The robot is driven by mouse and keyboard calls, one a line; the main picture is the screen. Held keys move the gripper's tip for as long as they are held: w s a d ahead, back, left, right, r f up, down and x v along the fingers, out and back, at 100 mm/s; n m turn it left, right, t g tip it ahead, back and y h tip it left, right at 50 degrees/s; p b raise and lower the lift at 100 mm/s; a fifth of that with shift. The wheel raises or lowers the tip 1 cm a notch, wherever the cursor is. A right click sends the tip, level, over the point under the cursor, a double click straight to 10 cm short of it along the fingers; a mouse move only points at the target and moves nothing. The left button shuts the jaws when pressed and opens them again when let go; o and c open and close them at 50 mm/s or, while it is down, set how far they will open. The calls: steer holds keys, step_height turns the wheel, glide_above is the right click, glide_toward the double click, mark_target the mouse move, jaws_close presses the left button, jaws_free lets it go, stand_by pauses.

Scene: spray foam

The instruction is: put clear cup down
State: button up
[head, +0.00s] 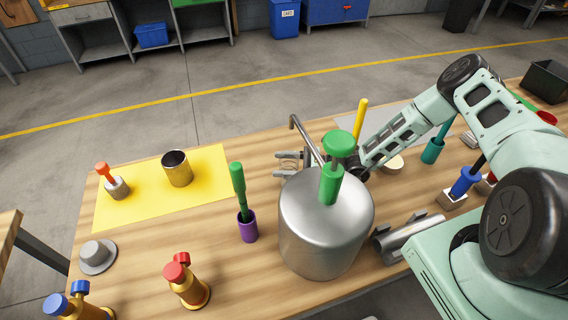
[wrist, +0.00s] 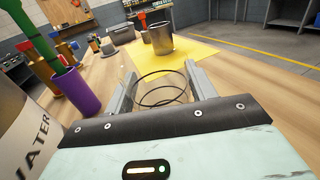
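The clear cup (wrist: 162,95) shows in the wrist view as thin dark rim rings between my fingers. My gripper (wrist: 163,82) is closed around it, with one finger against each side. In the head view my gripper (head: 282,164) is just behind the silver tank, pointing left towards the yellow mat (head: 215,170); the cup can hardly be made out there. The mat also shows ahead in the wrist view (wrist: 200,54). I cannot tell exactly how high the cup is above the table.
A metal cup (head: 177,170) and a red-handled tool (head: 112,182) stand on the mat. The silver tank (head: 320,240) with its bent pipe is close beside my gripper. A purple holder (head: 248,228) with a green tool stands left of the tank. Bare wood lies between gripper and mat.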

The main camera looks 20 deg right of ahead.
steer(key=shift+o, duration=0.9)
steer(key=shift+r, duration=0.1)
steer(key=shift+r, duration=0.15)
steer(key=b+v, duration=0.2)
steer(key=v, duration=0.4)
steer(key=shift+s+d, duration=0.1)
steer(key=shift+d, duration=0.2)
steer(key=shift+s+d, duration=0.2)
steer(key=shift+d, duration=0.2)
